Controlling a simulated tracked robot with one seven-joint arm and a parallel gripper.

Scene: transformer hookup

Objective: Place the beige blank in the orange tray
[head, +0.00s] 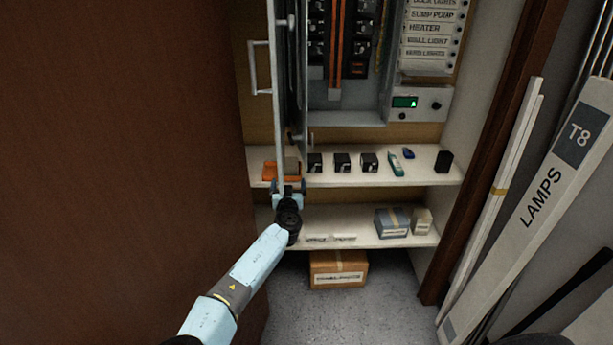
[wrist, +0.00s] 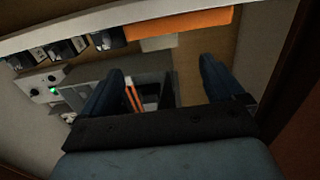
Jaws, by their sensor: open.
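The orange tray (head: 268,171) sits at the left end of the upper shelf, partly hidden by my arm in the head view. It also shows as an orange strip in the wrist view (wrist: 185,23). A pale beige piece, which looks like the blank (wrist: 158,43), shows against the tray's edge in the wrist view; I cannot tell whether it is in the tray or behind it. My gripper (head: 289,187) is in front of the shelf edge near the tray. In the wrist view its two fingers (wrist: 163,72) are apart with nothing between them.
Several black breakers (head: 342,162) stand in a row right of the tray. The open grey panel door (head: 277,90) hangs above my gripper. Boxes (head: 392,222) stand on the lower shelf, and a cardboard box (head: 338,270) is on the floor.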

